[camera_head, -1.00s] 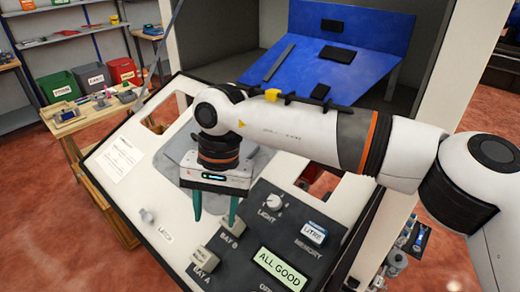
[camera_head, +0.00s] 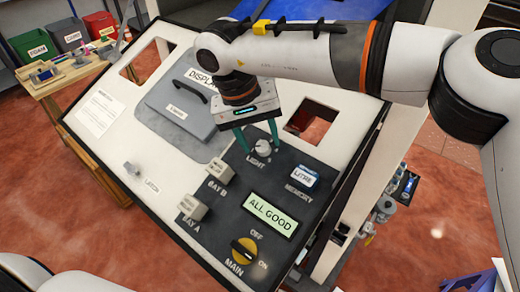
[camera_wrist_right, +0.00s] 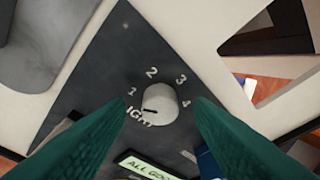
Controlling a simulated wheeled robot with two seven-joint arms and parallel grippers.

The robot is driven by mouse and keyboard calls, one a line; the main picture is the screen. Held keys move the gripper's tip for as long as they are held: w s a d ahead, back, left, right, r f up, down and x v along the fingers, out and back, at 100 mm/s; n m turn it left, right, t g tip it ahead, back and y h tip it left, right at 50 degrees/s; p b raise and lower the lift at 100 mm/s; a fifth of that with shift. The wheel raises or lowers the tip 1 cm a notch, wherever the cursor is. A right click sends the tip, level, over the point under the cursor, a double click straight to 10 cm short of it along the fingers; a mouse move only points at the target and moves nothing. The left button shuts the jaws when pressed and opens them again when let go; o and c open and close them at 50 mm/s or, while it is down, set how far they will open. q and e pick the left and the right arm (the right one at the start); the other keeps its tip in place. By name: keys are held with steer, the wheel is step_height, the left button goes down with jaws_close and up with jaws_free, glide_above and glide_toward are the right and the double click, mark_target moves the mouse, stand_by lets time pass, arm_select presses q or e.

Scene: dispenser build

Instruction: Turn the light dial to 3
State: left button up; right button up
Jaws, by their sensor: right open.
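The light dial (camera_head: 263,150) is a small pale grey knob on the dark panel, just above the word LIGHT. In the right wrist view the dial (camera_wrist_right: 159,103) has the numbers 1, 2, 3 and 4 around it. A dark mark on its left side faces roughly toward or a little below the 1. My right gripper (camera_head: 262,145) is open, with its green fingers pointing down at the dial. In the wrist view the fingers stand on either side of the dial with gaps. Contact does not show. My left gripper is out of view.
Near the dial are the MEMORY button (camera_head: 304,177), BAY B switch (camera_head: 220,171), BAY A switch (camera_head: 192,206), the ALL GOOD screen (camera_head: 270,214) and the yellow MAIN knob (camera_head: 244,251). A grey lid (camera_head: 172,108) and a square opening (camera_head: 311,119) lie beyond.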

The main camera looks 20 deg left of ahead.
steer(key=shift+d+f, duration=0.15)
steer(key=shift+f, duration=0.35)
